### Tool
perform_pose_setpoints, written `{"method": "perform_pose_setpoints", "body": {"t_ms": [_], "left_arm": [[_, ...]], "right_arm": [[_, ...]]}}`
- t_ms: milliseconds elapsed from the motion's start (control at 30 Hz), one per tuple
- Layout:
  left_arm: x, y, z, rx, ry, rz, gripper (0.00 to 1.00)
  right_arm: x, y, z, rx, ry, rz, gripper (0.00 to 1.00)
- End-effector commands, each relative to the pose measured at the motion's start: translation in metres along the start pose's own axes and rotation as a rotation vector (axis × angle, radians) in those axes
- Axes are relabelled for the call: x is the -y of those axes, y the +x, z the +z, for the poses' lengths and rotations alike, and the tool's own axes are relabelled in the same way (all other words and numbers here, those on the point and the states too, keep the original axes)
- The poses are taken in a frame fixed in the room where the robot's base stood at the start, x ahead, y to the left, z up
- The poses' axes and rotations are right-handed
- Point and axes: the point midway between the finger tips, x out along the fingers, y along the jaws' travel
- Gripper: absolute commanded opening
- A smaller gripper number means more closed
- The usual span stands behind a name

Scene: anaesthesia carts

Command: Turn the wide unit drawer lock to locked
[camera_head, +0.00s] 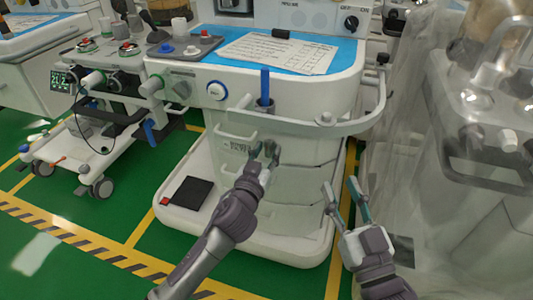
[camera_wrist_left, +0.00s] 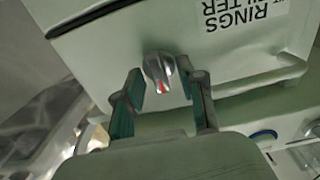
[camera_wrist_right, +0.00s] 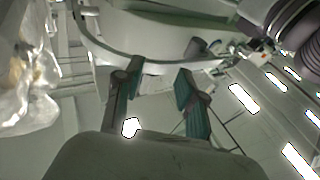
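The wide unit (camera_head: 290,190) is the white cart in the middle of the head view, with stacked drawers on its front. The drawer lock (camera_wrist_left: 158,70) is a small silver knob with a red mark, seen in the left wrist view on the drawer front beside a printed label (camera_wrist_left: 245,12). My left gripper (camera_wrist_left: 165,95) is open, with a finger on either side of the knob; I cannot tell whether they touch it. In the head view this gripper (camera_head: 264,152) hides the lock. My right gripper (camera_head: 343,192) is open and empty, right of the drawers.
A curved rail (camera_head: 290,127) runs around the cart above the drawers, with a blue-handled item (camera_head: 265,85) at it. A black pad (camera_head: 187,193) lies on the cart's base. A plastic-draped unit (camera_head: 450,150) stands close on the right. Green floor is free at the front left.

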Motion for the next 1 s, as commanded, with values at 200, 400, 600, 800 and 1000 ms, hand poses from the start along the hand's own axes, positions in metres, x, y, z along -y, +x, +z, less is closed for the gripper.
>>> {"method": "perform_pose_setpoints", "body": {"t_ms": [200, 400, 600, 800, 1000], "left_arm": [[0.000, 0.001, 0.000, 0.000, -0.001, 0.000, 0.40], [0.000, 0.000, 0.000, 0.000, -0.001, 0.000, 0.11], [0.000, 0.000, 0.000, 0.000, -0.001, 0.000, 0.00], [0.000, 0.000, 0.000, 0.001, 0.013, 0.000, 0.00], [-0.001, 0.000, -0.001, 0.002, 0.086, 0.000, 0.00]], "right_arm": [[0.000, 0.000, -0.001, -0.005, 0.000, 0.000, 0.40], [0.000, 0.000, -0.001, -0.004, 0.000, 0.000, 0.40], [0.000, 0.000, -0.001, -0.003, 0.000, 0.000, 0.40], [0.000, 0.000, 0.001, 0.011, 0.000, 0.001, 0.40], [-0.003, -0.003, 0.020, 0.131, -0.003, 0.006, 0.40]]}}
